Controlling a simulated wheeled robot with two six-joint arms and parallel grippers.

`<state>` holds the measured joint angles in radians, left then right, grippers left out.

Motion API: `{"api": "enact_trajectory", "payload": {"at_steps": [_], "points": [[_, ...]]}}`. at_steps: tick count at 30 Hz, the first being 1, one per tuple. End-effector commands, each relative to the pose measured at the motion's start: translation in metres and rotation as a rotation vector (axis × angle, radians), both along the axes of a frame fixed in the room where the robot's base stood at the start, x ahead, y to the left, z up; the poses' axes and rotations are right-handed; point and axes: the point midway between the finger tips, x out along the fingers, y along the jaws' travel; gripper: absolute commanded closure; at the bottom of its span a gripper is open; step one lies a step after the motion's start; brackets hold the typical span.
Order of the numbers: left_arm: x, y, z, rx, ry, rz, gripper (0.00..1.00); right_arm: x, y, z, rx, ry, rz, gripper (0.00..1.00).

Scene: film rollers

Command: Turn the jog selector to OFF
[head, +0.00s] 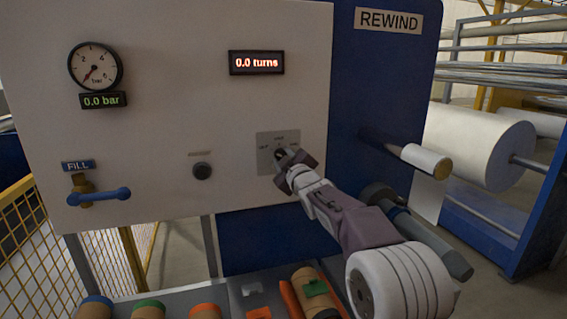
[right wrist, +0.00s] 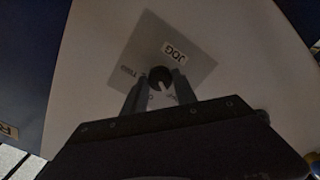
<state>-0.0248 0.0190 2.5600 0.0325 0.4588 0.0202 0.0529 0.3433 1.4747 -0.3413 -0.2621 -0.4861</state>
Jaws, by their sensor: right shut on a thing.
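The jog selector's grey plate (head: 265,160) is on the right part of the white panel in the head view. My right gripper (head: 283,156) is at this plate and hides most of the knob. In the right wrist view the dark round selector knob (right wrist: 160,76) sits below the JOG label (right wrist: 174,53), between the fingertips of my right gripper (right wrist: 158,88). The gripper is shut on the knob. The small position words on the plate are partly hidden and too small to read surely. My left gripper is not in view.
The white panel (head: 150,140) also carries a pressure gauge (head: 95,66), a turns display (head: 257,62), a black knob (head: 202,171) and a blue-handled FILL valve (head: 100,195). A roller (head: 425,160) sticks out at right. Below is a tray with several rolls (head: 205,311).

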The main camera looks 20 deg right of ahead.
Motion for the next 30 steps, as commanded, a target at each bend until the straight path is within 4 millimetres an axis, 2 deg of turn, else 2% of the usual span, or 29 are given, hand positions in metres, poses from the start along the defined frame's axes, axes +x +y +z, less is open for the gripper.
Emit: {"api": "enact_trajectory", "payload": {"at_steps": [16,17,18,19,27,30], "points": [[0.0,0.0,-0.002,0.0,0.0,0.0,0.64,0.0001,0.0002,-0.0013,-0.024,0.002,0.0,1.0],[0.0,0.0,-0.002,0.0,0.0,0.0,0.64,0.0001,0.0002,-0.0013,-0.024,0.002,0.0,0.61],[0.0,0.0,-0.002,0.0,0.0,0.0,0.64,0.0001,0.0001,-0.0013,-0.023,0.002,0.0,0.5],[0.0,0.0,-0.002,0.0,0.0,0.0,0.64,0.0001,0.0001,-0.0011,-0.023,0.002,0.0,0.45],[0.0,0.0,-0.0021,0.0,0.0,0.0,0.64,-0.0001,0.0001,-0.0005,-0.022,0.001,0.0,0.45],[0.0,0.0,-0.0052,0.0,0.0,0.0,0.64,-0.0061,-0.0002,-0.0004,-0.022,-0.002,0.0,0.45]]}}
